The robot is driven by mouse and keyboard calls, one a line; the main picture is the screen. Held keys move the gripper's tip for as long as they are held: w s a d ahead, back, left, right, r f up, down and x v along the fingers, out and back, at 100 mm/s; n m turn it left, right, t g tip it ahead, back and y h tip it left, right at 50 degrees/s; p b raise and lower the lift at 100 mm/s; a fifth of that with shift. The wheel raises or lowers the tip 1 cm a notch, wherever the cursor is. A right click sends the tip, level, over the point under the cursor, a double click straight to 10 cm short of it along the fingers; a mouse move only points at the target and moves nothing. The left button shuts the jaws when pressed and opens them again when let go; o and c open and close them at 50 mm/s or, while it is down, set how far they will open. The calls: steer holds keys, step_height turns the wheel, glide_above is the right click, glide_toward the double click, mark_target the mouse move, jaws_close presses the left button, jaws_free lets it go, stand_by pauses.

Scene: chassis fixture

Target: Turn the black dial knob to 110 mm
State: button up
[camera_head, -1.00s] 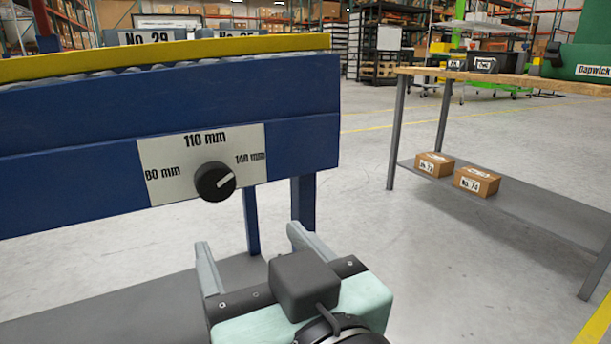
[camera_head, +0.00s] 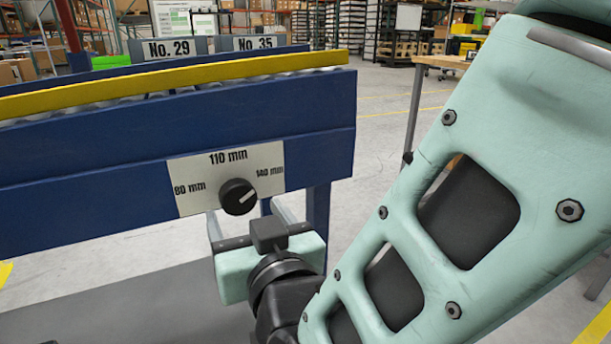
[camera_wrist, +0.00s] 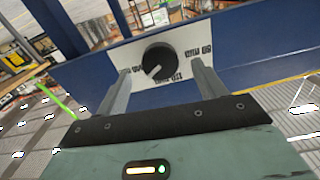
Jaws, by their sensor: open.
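The black dial knob (camera_head: 238,197) is on a pale label plate (camera_head: 191,200) on the blue side of the conveyor. The plate reads 80 mm at left, 110 mm at top and 140 mm at right. The knob's white line points up and right, toward 140 mm. My gripper (camera_head: 246,216) is open and empty, just below and in front of the knob. In the wrist view the knob (camera_wrist: 159,61) shows upside down, ahead of and between the two spread fingers (camera_wrist: 160,82), apart from them.
The blue conveyor beam (camera_head: 90,140) with a yellow rail (camera_head: 180,77) runs across the left. Signs No. 29 (camera_head: 168,49) and No. 35 (camera_head: 254,43) stand behind it. A wooden table (camera_head: 440,61) is at the right, mostly behind my arm.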

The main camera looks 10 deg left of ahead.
mark_target(240, 202)
steer(key=shift+x, duration=1.7)
steer(key=c, duration=1)
